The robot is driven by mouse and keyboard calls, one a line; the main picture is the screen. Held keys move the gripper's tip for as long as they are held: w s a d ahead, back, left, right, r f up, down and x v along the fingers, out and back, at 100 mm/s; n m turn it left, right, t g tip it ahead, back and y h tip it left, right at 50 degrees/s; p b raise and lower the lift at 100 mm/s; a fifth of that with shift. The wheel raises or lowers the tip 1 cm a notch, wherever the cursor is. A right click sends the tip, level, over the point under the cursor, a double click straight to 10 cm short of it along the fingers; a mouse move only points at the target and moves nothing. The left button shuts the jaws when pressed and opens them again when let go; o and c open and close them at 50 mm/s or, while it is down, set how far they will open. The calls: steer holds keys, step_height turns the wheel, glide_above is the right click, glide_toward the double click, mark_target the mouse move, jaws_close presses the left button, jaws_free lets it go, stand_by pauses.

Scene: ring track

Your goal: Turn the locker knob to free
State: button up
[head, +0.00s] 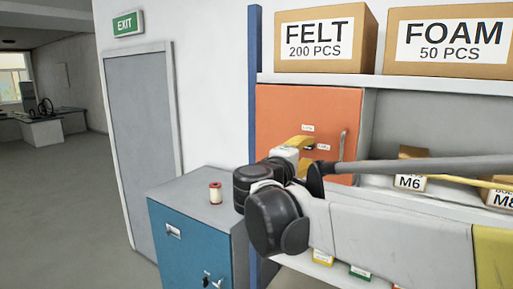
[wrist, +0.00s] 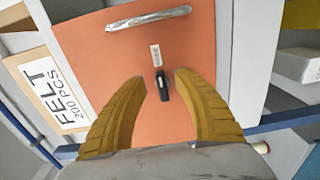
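The orange locker (head: 285,105) is set in the shelf unit, its door closed. In the wrist view, its door (wrist: 190,45) carries a small black knob (wrist: 163,92) below a white label (wrist: 155,55). The knob's long side runs nearly along the label's line; the label's text is too small to read. My gripper (wrist: 160,78) is open, with its two yellow fingers on either side of the knob. I cannot tell whether they touch it. In the head view my gripper (head: 301,143) is at the locker front and the knob is hidden.
A metal handle (wrist: 148,18) is on the locker door. A blue cabinet (head: 190,245) with a small spool (head: 215,192) on top stands left. FELT (head: 320,40) and FOAM (head: 450,42) boxes sit above; small boxes lie on shelves to the right.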

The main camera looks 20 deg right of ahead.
steer(key=v, duration=0.7)
steer(key=shift+s+a, duration=0.2)
steer(key=shift+s, duration=0.05)
steer(key=s+d+f+m+g+y+b, duration=0.1)
steer(key=s+f+m+g+y+b, duration=0.2)
steer(key=f+b, duration=0.9)
steer(key=s+f+y+b, duration=0.35)
steer(key=s+f, duration=0.25)
steer(key=f, duration=1.4)
steer(key=s+a+f+m+y+b, duration=0.1)
steer(key=s+a+f+y+b, duration=0.1)
steer(key=f+b, duration=0.4)
steer(key=s+a+f+m+y+b, duration=0.2)
steer(key=s+a+f+y+b, duration=0.1)
steer(key=f, duration=1)
steer(key=s+a+f+m+y+b, duration=0.1)
steer(key=s+a+f+y+b, duration=0.1)
steer(key=a+f+b, duration=0.4)
step_height(320, 180, down, 3)
steer(key=s+b, duration=0.1)
steer(key=b, duration=0.2)
steer(key=shift+s+f+g+y, duration=0.15)
steer(key=shift+s+g+y, duration=0.2)
steer(key=shift+s+g, duration=0.05)
steer(key=shift+a, duration=0.15)
